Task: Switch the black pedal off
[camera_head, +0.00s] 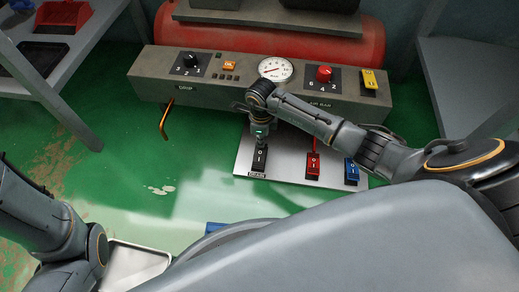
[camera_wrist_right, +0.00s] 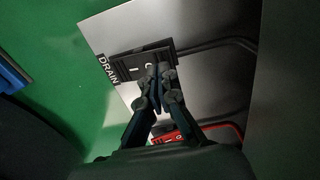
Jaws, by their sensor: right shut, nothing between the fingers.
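The black pedal (camera_head: 259,160) sits at the left end of a metal plate (camera_head: 285,165) on the floor, with a DRAIN label by its lower edge. It also shows in the right wrist view (camera_wrist_right: 130,66), partly covered by my fingers. My right gripper (camera_head: 261,140) is shut and empty, pointing down at the pedal's far end. In the right wrist view its fingertips (camera_wrist_right: 158,72) overlap the pedal's rocker; whether they touch it I cannot tell. My left arm shows at the lower left of the head view, but its gripper is not in view.
A red pedal (camera_head: 313,166) and a blue pedal (camera_head: 351,171) stand on the same plate to the right. Behind is a control panel (camera_head: 215,88) with knobs and a gauge (camera_head: 275,69). A grey shelf (camera_head: 62,62) stands left. Green floor left of the plate is clear.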

